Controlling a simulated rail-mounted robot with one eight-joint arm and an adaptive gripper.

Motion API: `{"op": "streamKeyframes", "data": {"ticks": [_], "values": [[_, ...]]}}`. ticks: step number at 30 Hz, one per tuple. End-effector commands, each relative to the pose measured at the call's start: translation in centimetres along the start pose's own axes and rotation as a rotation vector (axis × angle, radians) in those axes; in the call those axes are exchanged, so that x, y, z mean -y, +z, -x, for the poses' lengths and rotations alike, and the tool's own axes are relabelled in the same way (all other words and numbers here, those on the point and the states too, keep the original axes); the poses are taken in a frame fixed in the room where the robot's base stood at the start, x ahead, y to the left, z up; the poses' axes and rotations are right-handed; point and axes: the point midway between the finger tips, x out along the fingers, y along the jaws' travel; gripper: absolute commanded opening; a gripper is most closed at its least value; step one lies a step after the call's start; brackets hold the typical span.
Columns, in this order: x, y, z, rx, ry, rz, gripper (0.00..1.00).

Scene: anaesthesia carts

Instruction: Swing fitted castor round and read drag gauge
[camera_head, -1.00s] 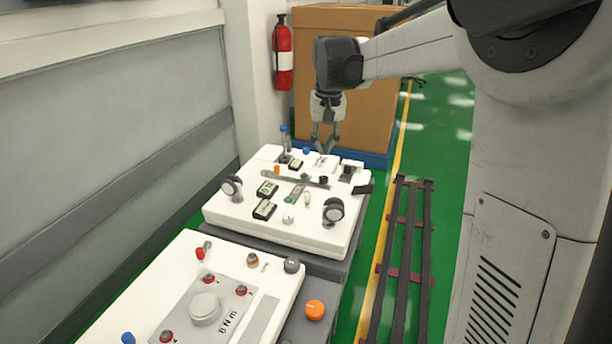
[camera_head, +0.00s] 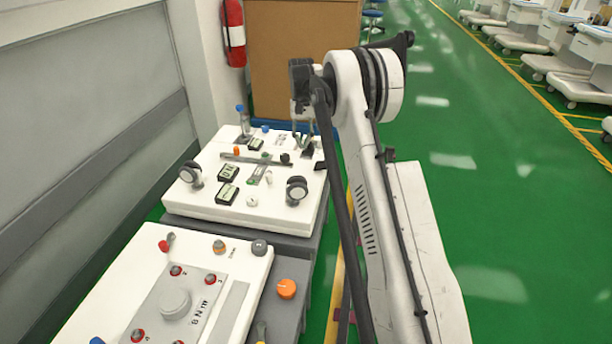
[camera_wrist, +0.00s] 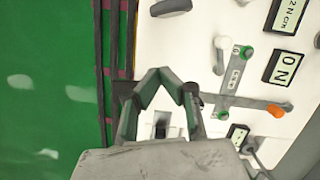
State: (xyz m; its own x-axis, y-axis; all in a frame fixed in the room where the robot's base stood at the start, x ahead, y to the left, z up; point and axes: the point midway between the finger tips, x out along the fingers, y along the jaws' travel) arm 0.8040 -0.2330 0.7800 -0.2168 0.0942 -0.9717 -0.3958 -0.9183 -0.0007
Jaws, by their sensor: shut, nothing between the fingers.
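Two dark castors stand on the white fixture board (camera_head: 238,207) in the head view. One castor (camera_head: 190,174) is at its left edge and one castor (camera_head: 297,190) near its right front. Two gauge displays (camera_head: 228,171) (camera_head: 228,194) lie between them. In the wrist view one display (camera_wrist: 289,68) appears to read 0 N, and another (camera_wrist: 289,17) shows N cm with its number partly cut off. A wheel (camera_wrist: 170,8) shows at the top edge. My gripper (camera_head: 303,145) is above the board's back right corner, shut and empty, apart from both castors.
A nearer white panel (camera_head: 120,262) with a dial (camera_head: 174,304) stands in front. An orange knob (camera_head: 286,288) is beside it. A grey wall is at the left, a cardboard box (camera_head: 290,60) behind.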

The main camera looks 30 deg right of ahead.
Motion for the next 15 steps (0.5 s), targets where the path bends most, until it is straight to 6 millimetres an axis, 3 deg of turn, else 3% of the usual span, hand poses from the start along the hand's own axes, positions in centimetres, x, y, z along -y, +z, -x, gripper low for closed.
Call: {"op": "streamKeyframes", "data": {"ticks": [8, 15], "values": [[-0.2, -0.4, -2.2, 0.007, 0.000, -0.004, 0.00], [-0.2, -0.3, -6.6, 0.007, 0.000, -0.004, 0.00]]}}
